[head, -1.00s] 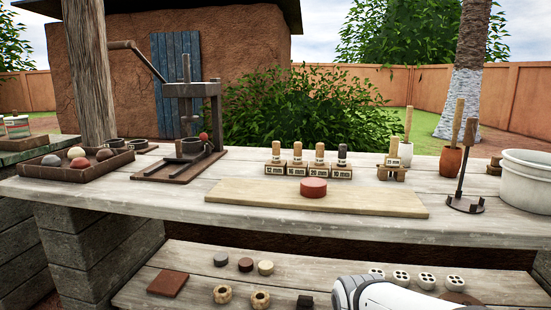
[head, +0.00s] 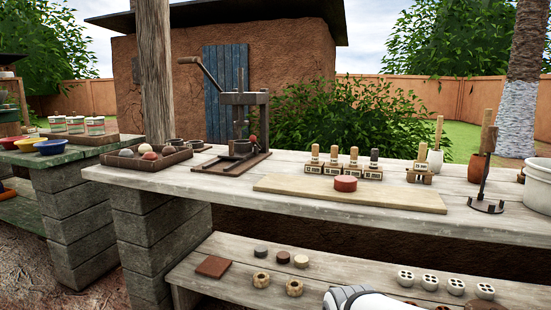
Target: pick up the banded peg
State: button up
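Several short pegs stand upright in small labelled wooden blocks at the back of the upper bench: a tan-topped peg (head: 315,151), two more light ones (head: 334,153) and (head: 353,154), and a dark-topped one (head: 374,156). Another light peg (head: 422,151) stands in a separate small wooden stand (head: 420,175) to their right. At this size I cannot tell which peg is the banded one. Only a white part of my own arm shows at the bottom edge; my gripper is not in view.
A pale board (head: 390,198) with a red disc (head: 345,183) lies before the pegs. A lever press (head: 240,125) and a ball tray (head: 150,162) stand left; a dark metal stand (head: 486,205) and white tub (head: 538,190) right. The lower shelf (head: 225,265) holds several small pieces.

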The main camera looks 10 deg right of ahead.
aim_at(335, 149)
jog(key=u, duration=0.9)
jog(key=i, duration=0.65)
jog(key=z, duration=0.9)
